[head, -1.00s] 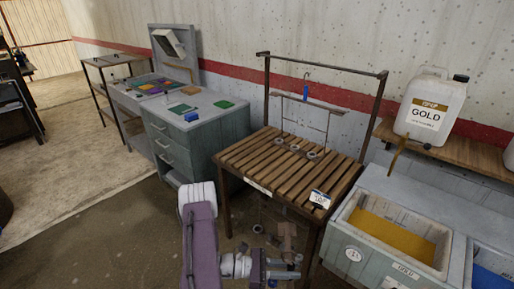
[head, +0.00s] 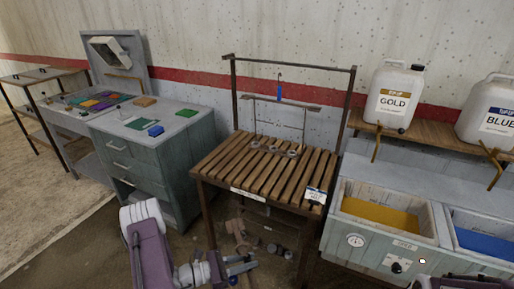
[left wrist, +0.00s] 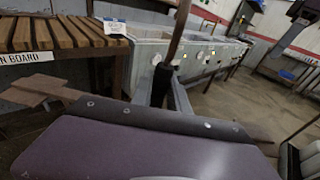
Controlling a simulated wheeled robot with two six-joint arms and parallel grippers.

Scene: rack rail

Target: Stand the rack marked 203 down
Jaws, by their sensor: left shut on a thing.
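My left gripper (head: 240,268) is low in front of the slatted drain board (head: 265,165), below its top. It is shut on a brown, rusty rack part; the bar (left wrist: 178,38) rises between the fingers (left wrist: 162,85) in the left wrist view. Brown flat pieces (head: 238,230) and grey round pieces beside the gripper seem to belong to the held rack, partly hidden; its number is not readable. A wire rack with a crossbar (head: 283,103) and grey rings (head: 275,149) is above the board, below a hook with a blue part (head: 280,92). My right gripper is not visible.
A brown upright frame (head: 232,95) rises behind the board. A white label (head: 315,195) is on its right front corner. A tank with gold liquid (head: 380,215) and one with blue (head: 485,243) stand at right. A grey drawer cabinet (head: 135,160) stands at left.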

